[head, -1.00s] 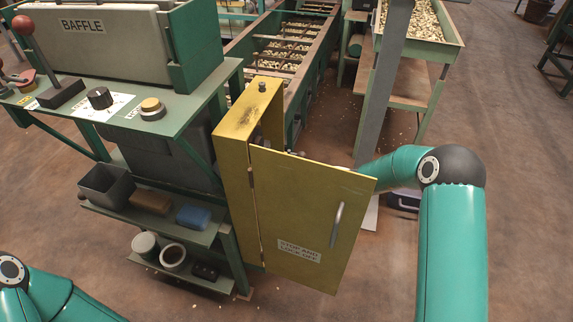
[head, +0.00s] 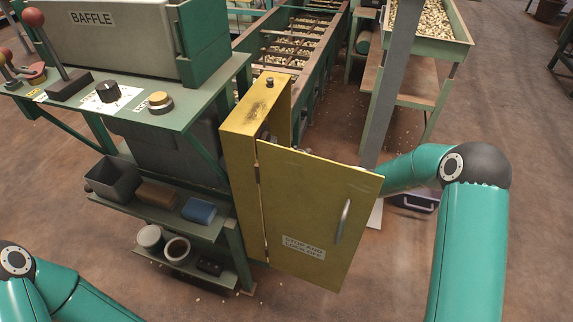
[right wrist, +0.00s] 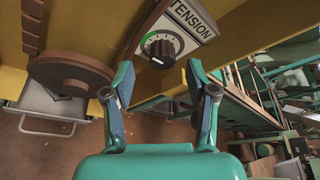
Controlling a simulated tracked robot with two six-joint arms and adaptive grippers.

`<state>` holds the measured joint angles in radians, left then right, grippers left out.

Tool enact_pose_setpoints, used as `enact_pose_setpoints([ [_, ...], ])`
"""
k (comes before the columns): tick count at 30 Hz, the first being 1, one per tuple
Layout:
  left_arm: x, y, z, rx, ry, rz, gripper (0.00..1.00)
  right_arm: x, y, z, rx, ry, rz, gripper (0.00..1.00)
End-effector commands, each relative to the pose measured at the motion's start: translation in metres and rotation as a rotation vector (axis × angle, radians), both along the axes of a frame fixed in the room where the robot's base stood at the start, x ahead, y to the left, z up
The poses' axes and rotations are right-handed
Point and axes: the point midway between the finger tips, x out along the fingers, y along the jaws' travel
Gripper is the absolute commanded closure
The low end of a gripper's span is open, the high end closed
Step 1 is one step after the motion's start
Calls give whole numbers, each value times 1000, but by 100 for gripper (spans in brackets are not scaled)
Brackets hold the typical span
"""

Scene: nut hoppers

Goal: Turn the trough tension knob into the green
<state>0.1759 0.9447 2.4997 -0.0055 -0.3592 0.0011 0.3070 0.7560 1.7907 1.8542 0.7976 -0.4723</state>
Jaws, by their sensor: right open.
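The tension knob (right wrist: 160,48) is black and round, on a white plate marked TENSION (right wrist: 190,18), in the right wrist view. A green arc (right wrist: 148,39) shows on the dial's upper left. A pale mark shows on the knob's lower edge, away from the green. My right gripper (right wrist: 160,70) is open, its fingers spread on either side of the knob and apart from it, with nothing between them. In the head view the right gripper and the knob are hidden behind the open yellow door (head: 310,215). My left gripper is out of view.
A brown disc (right wrist: 70,75) is left of the tension knob. A grey post (head: 388,85) stands behind the door.

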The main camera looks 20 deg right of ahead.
Motion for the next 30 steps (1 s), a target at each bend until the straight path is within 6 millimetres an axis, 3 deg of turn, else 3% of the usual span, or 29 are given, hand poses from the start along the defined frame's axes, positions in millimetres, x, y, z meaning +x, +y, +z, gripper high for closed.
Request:
enact_pose_setpoints([
  [6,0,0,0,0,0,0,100,-34,-30,12,-1,1,-4,43],
  [13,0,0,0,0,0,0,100,-62,-51,20,0,3,-1,43],
  [30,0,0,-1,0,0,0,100,-70,-56,23,0,2,2,43],
])
